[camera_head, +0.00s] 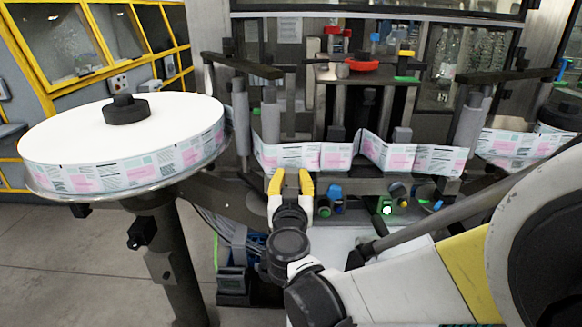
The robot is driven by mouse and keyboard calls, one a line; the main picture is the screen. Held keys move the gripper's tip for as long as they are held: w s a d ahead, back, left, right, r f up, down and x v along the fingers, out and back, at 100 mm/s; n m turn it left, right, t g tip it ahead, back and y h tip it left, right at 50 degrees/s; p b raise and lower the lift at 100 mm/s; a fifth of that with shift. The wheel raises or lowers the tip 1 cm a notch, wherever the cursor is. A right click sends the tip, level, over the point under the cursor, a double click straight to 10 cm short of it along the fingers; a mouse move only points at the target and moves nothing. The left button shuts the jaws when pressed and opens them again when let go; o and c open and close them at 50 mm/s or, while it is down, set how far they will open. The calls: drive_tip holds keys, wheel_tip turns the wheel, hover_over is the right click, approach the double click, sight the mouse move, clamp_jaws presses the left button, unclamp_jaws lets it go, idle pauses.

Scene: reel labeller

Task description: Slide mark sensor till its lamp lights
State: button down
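My gripper (291,182) has yellow-tipped fingers, spread apart with a gap between them. It is in front of the labeller's rail, just below the printed label web (335,156). No object shows clearly between the fingers, and they hide part of the rail. I cannot clearly pick out the mark sensor. A small round lamp (387,210) glows bright whitish green on the front, right of my gripper; I cannot tell whether it belongs to the sensor.
A large label reel (75,135) with a black hub stands at left on a post. A red knob (362,64) tops the central unit. A second reel (515,142) is at right. My arm covers the lower right.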

drive_tip(key=shift+d, duration=0.1)
drive_tip(key=shift+d, duration=0.25)
drive_tip(key=c, duration=1.1)
unclamp_jaws()
drive_tip(key=shift+w, duration=0.1)
drive_tip(key=shift+o, duration=0.2)
drive_tip(key=s, duration=1.2)
drive_tip(key=shift+a, duration=0.2)
